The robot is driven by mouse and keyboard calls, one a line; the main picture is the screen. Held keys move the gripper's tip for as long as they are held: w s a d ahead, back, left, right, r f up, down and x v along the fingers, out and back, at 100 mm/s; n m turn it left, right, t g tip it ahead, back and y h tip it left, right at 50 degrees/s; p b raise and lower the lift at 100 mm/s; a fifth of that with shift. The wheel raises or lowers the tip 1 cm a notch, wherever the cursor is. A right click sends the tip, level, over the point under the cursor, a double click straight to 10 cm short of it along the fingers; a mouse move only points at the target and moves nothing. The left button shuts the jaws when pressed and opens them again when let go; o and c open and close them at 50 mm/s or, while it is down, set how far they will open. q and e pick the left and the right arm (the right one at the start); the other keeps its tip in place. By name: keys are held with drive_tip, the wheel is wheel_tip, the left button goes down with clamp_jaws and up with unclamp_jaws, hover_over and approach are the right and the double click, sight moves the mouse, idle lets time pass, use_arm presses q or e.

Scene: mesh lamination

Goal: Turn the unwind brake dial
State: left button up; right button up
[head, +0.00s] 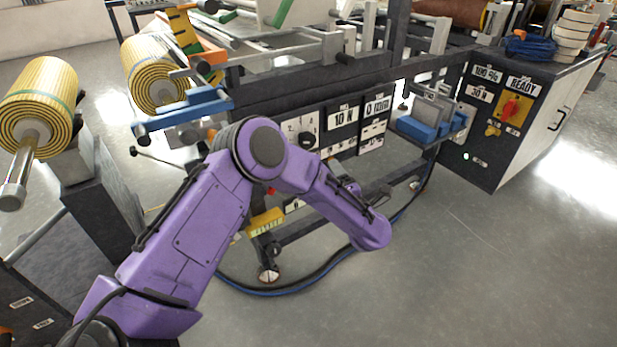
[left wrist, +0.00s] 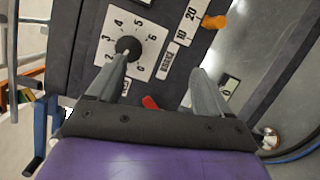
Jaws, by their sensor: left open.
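The dial is a round black knob (left wrist: 128,47) on a white plate with a ring of numbers, in the left wrist view. In the head view its plate (head: 293,128) and knob (head: 307,140) show on the machine's front, just beyond my purple arm. My left gripper (left wrist: 160,68) is open, its two grey fingers apart with nothing between them. In the picture one finger's tip overlaps the knob's lower edge; the other is well to the right. I cannot tell whether that finger touches the knob. The head view does not clearly show the fingers. My right gripper is not in view.
Beside the dial are a 10 N panel (head: 343,116) and another labelled panel (head: 375,107). An orange pointer (left wrist: 214,22) and a red part (left wrist: 150,102) are near the fingers.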

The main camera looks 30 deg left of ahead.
sight(309, 143)
use_arm(q)
drive_tip(key=w+a+r+n+g+y+b, duration=0.1)
drive_tip(key=a+n, duration=0.2)
drive_tip(key=a, duration=0.1)
drive_tip(key=w+a+r+n+g+y+b, duration=0.1)
drive_tip(key=w+a+n+g, duration=0.1)
drive_tip(key=a, duration=0.3)
drive_tip(key=w+a+r+n+g+y+b, duration=0.1)
drive_tip(key=w+a+r+n, duration=0.1)
drive_tip(key=a+n, duration=0.2)
drive_tip(key=shift+w+a+r+g, duration=0.1)
drive_tip(key=shift+w+a+g, duration=0.05)
drive_tip(key=shift+a+g, duration=0.15)
drive_tip(key=shift+d, duration=0.1)
drive_tip(key=c, duration=1)
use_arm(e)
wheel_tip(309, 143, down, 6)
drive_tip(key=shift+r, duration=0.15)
